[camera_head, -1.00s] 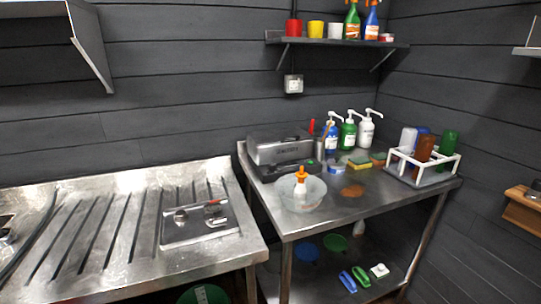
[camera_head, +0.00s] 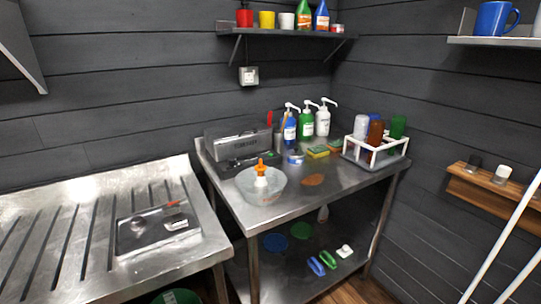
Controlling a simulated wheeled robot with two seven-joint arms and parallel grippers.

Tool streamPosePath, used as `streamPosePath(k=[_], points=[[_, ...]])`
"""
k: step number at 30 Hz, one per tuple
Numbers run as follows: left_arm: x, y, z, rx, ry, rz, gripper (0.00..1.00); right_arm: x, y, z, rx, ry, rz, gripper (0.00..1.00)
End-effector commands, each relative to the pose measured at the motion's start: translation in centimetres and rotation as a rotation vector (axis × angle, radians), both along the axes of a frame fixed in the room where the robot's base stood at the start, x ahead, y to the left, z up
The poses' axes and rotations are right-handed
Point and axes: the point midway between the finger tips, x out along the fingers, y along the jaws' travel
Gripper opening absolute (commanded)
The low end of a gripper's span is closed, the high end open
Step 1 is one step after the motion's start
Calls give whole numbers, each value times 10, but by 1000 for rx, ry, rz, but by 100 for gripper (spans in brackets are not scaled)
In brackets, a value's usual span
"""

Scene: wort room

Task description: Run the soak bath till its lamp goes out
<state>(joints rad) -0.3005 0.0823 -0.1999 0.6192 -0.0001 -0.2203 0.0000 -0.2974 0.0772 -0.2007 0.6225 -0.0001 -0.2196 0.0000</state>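The soak bath looks to be the grey metal box (camera_head: 243,140) with lettering on its front, at the back left of the steel table. Its lid looks closed. A dark strip (camera_head: 246,163) runs along its base; I cannot make out a lit or unlit lamp on it. A clear bowl (camera_head: 246,190) stands in front of it with an orange-topped white bottle (camera_head: 261,174) in it. Neither of my grippers is in view.
The steel table (camera_head: 335,186) also holds pump bottles (camera_head: 306,126), sponges (camera_head: 318,151) and a white bottle rack (camera_head: 377,156). A drainboard (camera_head: 75,245) with a flat metal tray (camera_head: 150,232) stands at left. Pale poles (camera_head: 503,246) lean at lower right. Wood floor shows below.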

Motion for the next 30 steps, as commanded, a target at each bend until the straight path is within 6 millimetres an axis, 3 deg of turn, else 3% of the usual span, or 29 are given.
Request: streamPosePath(k=[1,5,30], points=[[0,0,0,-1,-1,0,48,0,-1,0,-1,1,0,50],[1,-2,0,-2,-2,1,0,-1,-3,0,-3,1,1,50],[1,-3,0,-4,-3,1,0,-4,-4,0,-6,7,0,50]])
